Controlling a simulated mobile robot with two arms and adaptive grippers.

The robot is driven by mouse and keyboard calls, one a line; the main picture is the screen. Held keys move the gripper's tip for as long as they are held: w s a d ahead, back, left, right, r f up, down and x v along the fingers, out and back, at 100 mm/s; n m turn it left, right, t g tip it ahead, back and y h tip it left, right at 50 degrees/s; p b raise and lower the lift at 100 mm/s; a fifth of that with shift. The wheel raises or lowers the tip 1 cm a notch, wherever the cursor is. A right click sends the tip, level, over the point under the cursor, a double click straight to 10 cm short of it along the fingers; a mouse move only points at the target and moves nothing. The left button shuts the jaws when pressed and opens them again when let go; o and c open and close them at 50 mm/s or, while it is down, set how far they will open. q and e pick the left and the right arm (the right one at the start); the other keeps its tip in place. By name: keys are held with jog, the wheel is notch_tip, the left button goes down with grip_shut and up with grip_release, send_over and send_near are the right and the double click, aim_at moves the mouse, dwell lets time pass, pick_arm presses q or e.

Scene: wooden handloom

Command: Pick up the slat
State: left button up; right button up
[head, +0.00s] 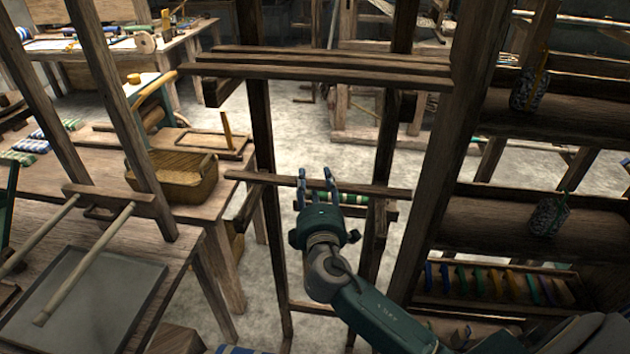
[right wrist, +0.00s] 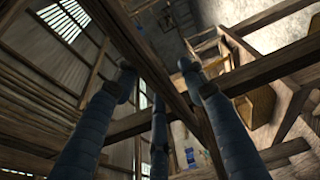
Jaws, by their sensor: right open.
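The slat (head: 362,188) is a thin dark wooden bar lying level across the narrow frame in the middle of the head view. My right gripper (head: 317,180) is at the middle of the slat, with its blue fingers raised on either side of it. In the right wrist view, what looks like the slat (right wrist: 152,62) runs diagonally between the open fingers of the gripper (right wrist: 160,82). I cannot tell whether any finger touches it. My left gripper is not in view.
Uprights stand on both sides of the slat, with a thicker crossbeam (head: 320,68) above. A shelf rack (head: 540,115) stands close on the right. A bench with a wicker basket (head: 180,178) is on the left.

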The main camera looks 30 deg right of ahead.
jog(key=shift+c, duration=0.3)
grip_shut()
